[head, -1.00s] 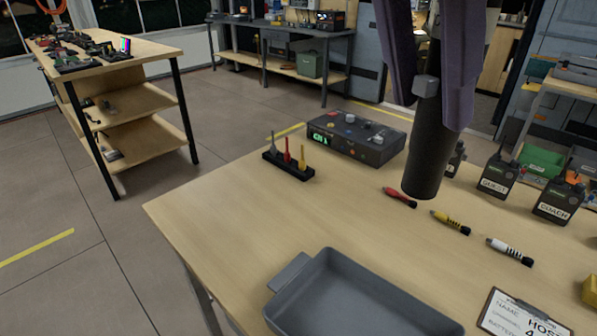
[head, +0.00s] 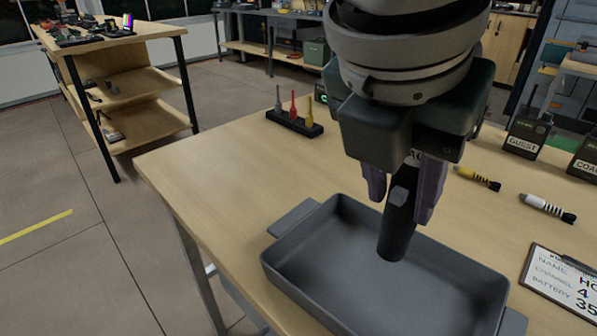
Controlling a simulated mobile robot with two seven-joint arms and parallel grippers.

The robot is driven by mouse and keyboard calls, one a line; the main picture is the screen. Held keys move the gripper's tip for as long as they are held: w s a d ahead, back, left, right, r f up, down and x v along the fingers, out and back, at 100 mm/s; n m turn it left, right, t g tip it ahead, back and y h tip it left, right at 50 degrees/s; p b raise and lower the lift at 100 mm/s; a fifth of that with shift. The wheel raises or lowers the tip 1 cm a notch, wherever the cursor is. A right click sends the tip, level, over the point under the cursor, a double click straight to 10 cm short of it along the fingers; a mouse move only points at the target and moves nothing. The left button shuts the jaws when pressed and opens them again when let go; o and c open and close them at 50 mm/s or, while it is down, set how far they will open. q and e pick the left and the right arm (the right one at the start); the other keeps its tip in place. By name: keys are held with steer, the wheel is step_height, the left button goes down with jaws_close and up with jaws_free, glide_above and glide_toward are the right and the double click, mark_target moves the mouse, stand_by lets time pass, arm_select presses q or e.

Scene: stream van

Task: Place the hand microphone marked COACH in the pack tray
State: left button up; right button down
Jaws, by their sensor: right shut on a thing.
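My right gripper (head: 403,196) comes down from the top and is shut on a dark cylindrical hand microphone (head: 397,232). The microphone points downward, slightly tilted. A scrap of its white label shows between the fingers, with only part of the lettering readable. The grey pack tray (head: 300,232) lies on the wooden table, and its visible inside is empty. In the picture the microphone's lower end overlaps the tray's interior near its back wall; it appears to hang above the floor, though the exact height is unclear. My left gripper is out of view.
A black holder with several coloured pegs (head: 294,123) stands behind the tray. To the right are a yellow-banded item (head: 477,178), a white-banded one (head: 547,208), the GUEST radio pack (head: 526,135), the COACH pack (head: 586,160) and a clipboard (head: 565,282). Table left of the tray is clear.

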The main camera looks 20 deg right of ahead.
mark_target(386, 251)
step_height(386, 251, down, 7)
steer(key=shift+r+b, duration=0.1)
steer(key=shift+b, duration=0.6)
steer(key=shift+c, duration=2.4)
jaws_free()
steer(key=p+v, duration=0.2)
steer(key=v, duration=1)
steer(key=shift+p, duration=0.4)
steer(key=shift+d+r, duration=0.1)
